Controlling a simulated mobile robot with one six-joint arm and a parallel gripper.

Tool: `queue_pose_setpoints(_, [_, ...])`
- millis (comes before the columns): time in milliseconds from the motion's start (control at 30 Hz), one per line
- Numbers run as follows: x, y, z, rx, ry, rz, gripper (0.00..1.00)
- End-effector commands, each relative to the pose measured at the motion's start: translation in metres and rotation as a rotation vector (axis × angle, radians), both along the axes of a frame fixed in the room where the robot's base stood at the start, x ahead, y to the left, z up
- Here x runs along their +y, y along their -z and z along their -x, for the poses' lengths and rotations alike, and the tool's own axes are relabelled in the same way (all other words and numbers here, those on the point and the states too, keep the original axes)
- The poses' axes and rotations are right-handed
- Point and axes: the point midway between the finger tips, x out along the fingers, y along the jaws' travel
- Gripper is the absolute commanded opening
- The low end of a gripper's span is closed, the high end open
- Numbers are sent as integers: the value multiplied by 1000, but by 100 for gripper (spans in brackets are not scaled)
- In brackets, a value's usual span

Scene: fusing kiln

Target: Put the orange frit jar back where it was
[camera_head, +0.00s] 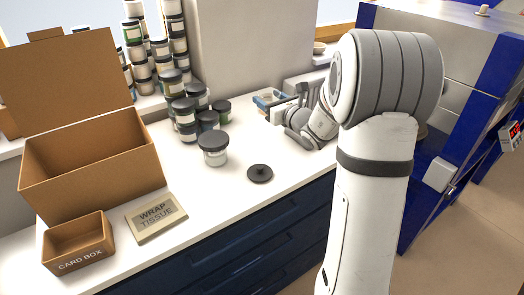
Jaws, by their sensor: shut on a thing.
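I cannot pick out an orange frit jar in the head view. A group of lidded frit jars (185,115) stands at the back of the white counter, with more stacked behind. One larger pale jar with a dark lid (213,156) stands upright in front of the group. My gripper (293,126) is low over the counter at the right, beyond the dark disc. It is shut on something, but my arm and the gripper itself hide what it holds.
A dark round disc with a small knob (260,173) lies on the counter. A large open carton (95,168), a small card box (78,252) and a wrap tissue pack (156,218) are at left. A blue kiln cabinet (425,185) stands at right. The front middle counter is clear.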

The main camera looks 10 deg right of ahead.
Motion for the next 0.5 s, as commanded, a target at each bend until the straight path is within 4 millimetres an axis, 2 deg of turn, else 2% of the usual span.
queue_pose_setpoints(33, [15, 6, 2, -2, -6, -2, 31])
queue_pose_setpoints(167, [34, 10, 5, 4, -5, -4, 31])
queue_pose_setpoints(500, [37, 64, 6, 7, -1, -5, 31])
